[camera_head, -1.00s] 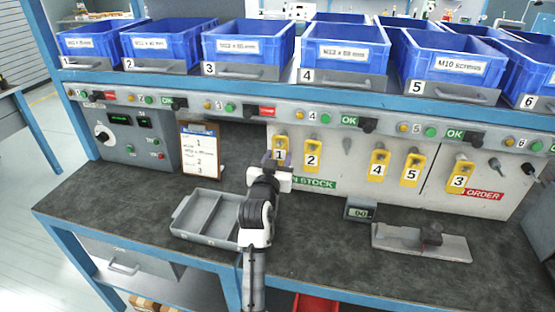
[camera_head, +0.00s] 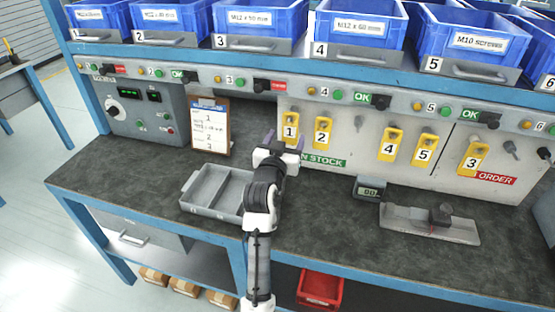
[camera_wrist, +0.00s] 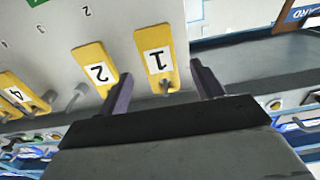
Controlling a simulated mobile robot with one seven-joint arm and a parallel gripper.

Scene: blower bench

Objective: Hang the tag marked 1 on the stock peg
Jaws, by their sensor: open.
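The yellow tag marked 1 (camera_head: 290,128) hangs at the left end of the pale board's IN STOCK part, beside the yellow tag marked 2 (camera_head: 322,131). My gripper (camera_head: 285,139) is open just in front of tag 1's lower part. In the wrist view, which shows the board upside down, tag 1 (camera_wrist: 157,52) lies between the two spread fingers. A peg end shows at its hole. Tag 2 (camera_wrist: 97,70) is just outside the left finger. I cannot tell whether the fingers touch tag 1. A bare peg (camera_head: 359,122) stands right of tag 2.
Tags 4 (camera_head: 390,145), 5 (camera_head: 424,149) and 3 (camera_head: 473,157) hang farther right, 3 by the red ORDER label (camera_head: 495,178). A grey tray (camera_head: 190,204), a small display (camera_head: 369,188) and a flat metal fixture (camera_head: 400,220) stand on the bench. A clipboard (camera_head: 210,128) leans behind.

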